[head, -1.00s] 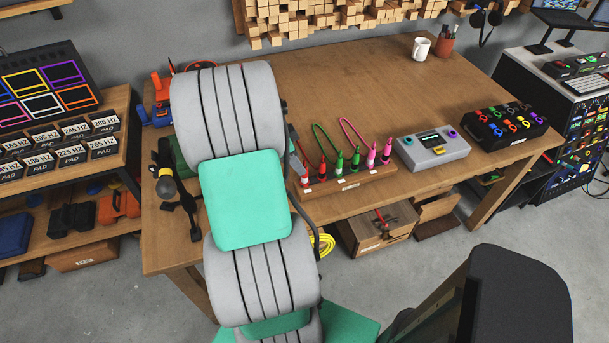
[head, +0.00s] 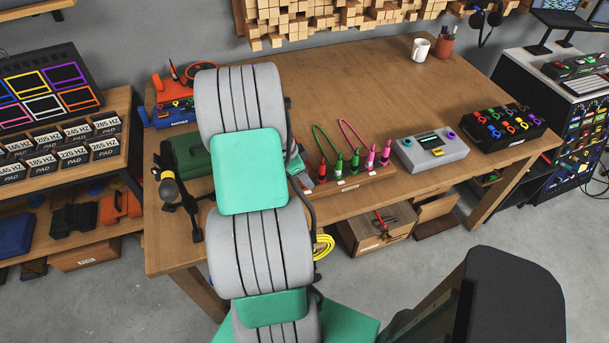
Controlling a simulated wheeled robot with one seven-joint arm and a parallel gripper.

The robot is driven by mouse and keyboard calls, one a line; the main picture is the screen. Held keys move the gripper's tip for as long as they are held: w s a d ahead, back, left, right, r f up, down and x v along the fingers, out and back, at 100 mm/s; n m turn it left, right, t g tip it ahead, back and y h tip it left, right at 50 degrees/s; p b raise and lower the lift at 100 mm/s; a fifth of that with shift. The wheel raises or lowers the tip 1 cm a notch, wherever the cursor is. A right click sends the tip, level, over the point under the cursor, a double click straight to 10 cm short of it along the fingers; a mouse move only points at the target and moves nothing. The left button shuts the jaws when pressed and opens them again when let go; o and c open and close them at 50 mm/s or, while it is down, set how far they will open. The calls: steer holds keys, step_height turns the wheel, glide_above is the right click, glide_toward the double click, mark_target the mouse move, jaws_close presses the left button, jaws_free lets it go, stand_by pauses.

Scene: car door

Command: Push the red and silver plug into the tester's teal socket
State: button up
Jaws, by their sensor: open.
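The tester (head: 432,152) is a grey box on the bench, right of centre, with a small green display. Its teal socket (head: 408,142) is at the left of its top; a purple one is at the right. A wooden rack (head: 352,189) left of the tester holds red, green and pink plugs upright. A red plug (head: 322,169) stands near its left end; I cannot make out silver on it. My arm covers the rack's left end.
A black box with coloured rings (head: 503,126) stands right of the tester. A white mug (head: 421,48) and a pen cup (head: 445,42) are at the back. Looped leads rise behind the rack. The bench behind the rack and tester is clear.

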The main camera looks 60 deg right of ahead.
steer(key=shift+c, duration=0.3)
jaws_close()
stand_by(0.3)
